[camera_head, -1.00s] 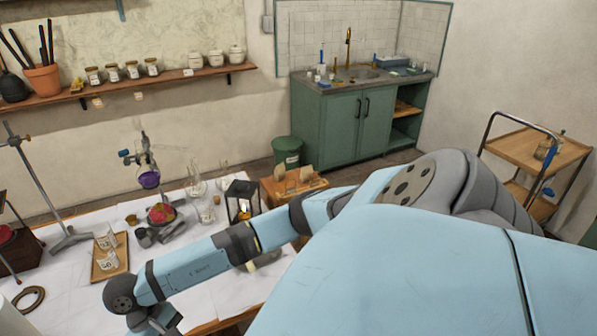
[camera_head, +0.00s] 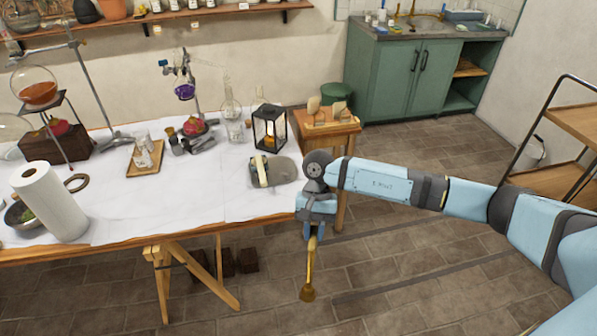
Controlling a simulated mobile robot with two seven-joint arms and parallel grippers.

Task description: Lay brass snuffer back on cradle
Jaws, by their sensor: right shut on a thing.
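My right gripper (camera_head: 314,228) hangs in front of the table's right end, pointing down. It is shut on the brass snuffer (camera_head: 311,264), a thin brass rod that hangs nearly upright with its wider bell end (camera_head: 308,294) at the bottom. The snuffer appears over the tiled floor, clear of the table edge. A grey slab with a cream and dark green piece (camera_head: 259,171) lies on the table left of the gripper; I cannot tell whether this is the cradle. My left gripper is out of view.
A black lantern (camera_head: 269,128) stands behind the grey slab. The white-covered table (camera_head: 170,205) holds glassware, a wooden tray (camera_head: 146,158) and a paper towel roll (camera_head: 49,203) to the left. A small wooden side table (camera_head: 347,126) stands behind my right arm.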

